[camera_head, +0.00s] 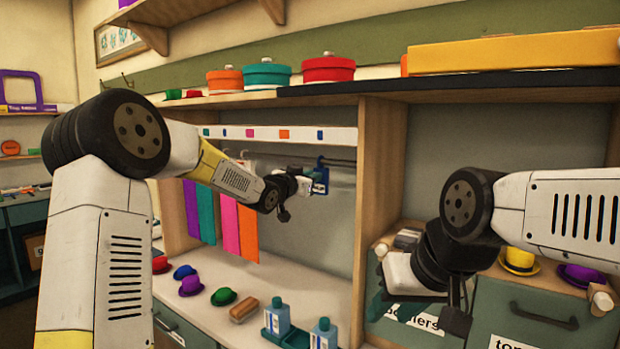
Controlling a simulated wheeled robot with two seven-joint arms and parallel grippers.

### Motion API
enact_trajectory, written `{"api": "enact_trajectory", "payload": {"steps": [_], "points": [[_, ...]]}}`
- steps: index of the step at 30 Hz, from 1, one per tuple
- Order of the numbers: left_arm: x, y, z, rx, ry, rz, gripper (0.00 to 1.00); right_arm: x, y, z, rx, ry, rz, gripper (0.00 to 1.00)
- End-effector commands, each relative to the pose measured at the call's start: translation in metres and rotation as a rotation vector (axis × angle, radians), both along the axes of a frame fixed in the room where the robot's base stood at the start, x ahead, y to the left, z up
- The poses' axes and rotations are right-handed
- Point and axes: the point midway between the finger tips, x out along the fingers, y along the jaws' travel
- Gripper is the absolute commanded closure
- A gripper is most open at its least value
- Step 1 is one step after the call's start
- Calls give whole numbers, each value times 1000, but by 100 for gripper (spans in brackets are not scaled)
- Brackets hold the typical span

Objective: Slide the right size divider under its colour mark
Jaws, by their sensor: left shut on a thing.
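My left gripper (306,186) is shut on a blue size divider (321,178) with a pale label, at the right part of the dark rail (342,162). The divider's top is level with the rail, below the blue mark (320,135) at the right end of the white strip (303,134). I cannot tell whether it is around the rail or in front of it.
Purple, teal, pink and orange cloths (248,232) hang from the rail to the left. Small hats (223,296), a brush (244,309) and blue bottles (277,317) stand on the counter below. A wooden upright (378,180) bounds the bay at right.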

Motion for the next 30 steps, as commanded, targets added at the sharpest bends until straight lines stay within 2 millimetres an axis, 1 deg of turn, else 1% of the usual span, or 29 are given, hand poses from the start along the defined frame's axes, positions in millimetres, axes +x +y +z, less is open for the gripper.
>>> {"api": "enact_trajectory", "payload": {"steps": [3,4,6,7,15,18,20,27,30], "points": [[0,0,0,0,0,0,100,0,0,0,0,0,0,64],[0,0,0,0,0,0,80,0,0,0,0,0,0,64],[0,0,0,0,0,0,66,0,0,0,0,0,0,64],[0,0,0,0,0,0,62,0,0,0,0,0,0,64],[0,0,0,0,0,0,62,0,0,0,0,0,0,64],[-4,3,0,0,0,1,62,0,0,0,0,0,0,64],[-9,6,1,1,-1,2,62,0,0,0,0,0,0,64],[-44,28,0,2,0,2,62,0,0,0,0,0,0,64],[-56,35,1,2,-1,2,62,0,0,0,0,0,0,64]]}}
